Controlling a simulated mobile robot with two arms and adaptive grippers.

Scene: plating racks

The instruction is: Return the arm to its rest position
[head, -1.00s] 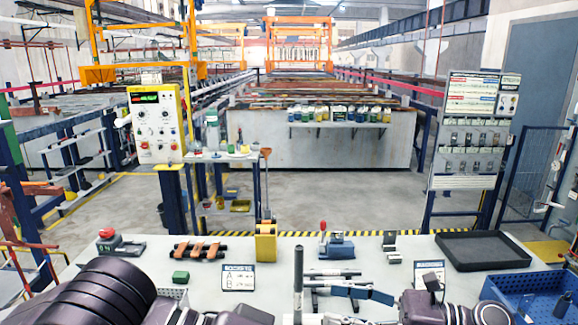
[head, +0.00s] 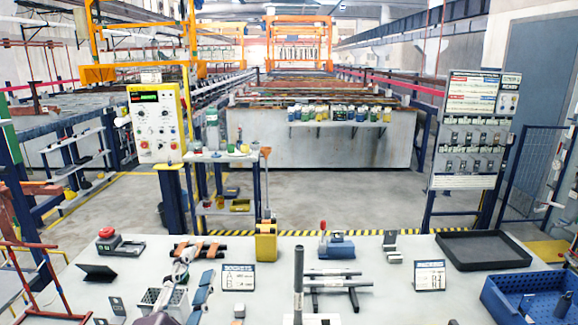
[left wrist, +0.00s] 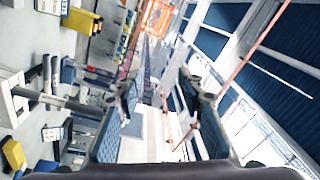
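My left gripper (head: 193,280) is at the lower left of the head view, above the near part of the grey worktable (head: 265,262). Its fingers, with blue pads, point away from me and stand apart. In the left wrist view my left gripper (left wrist: 160,105) shows one finger on each side with a gap between them and nothing held. The rest of my left arm is mostly below the head view. My right gripper is not in view.
A perforated box (head: 165,301) stands just beside and below my left gripper. A bracket label (head: 239,278), an upright dark post (head: 299,275), a black tray (head: 486,250) and a blue bin (head: 528,295) are to the right. A red-button box (head: 107,241) stands at left.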

